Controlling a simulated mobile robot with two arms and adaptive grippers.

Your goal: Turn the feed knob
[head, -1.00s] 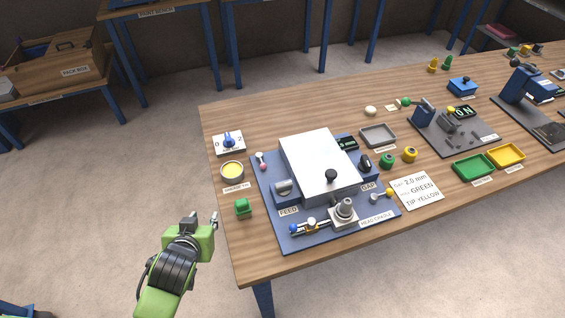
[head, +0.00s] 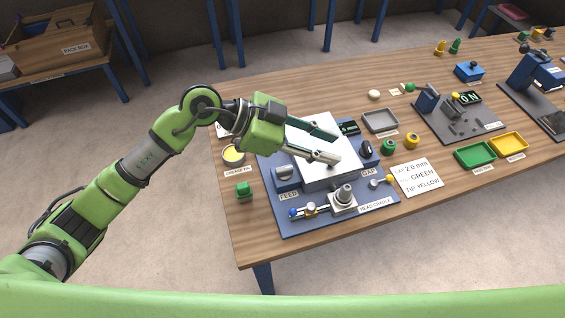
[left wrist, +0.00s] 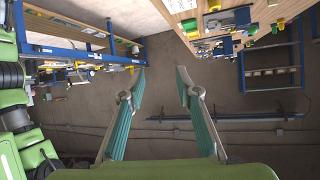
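The feed knob (head: 284,174) is a grey, rounded knob on a dark base, beside the FEED label (head: 288,195) at the left of the blue machine plate (head: 272,215). My left gripper (head: 336,147) is open and empty, its two fingers spread over the white machine cover (head: 325,175) in the head view. It lies up and right of the feed knob in the picture and is not around it. In the left wrist view the open fingers (left wrist: 163,76) point across the room; I cannot make out the knob there. My right gripper is not in view.
A black gap knob (head: 366,149) stands at the plate's right. A metal fitting (head: 343,198) and a blue-ended lever (head: 294,212) are at its front. Bare wood lies in front.

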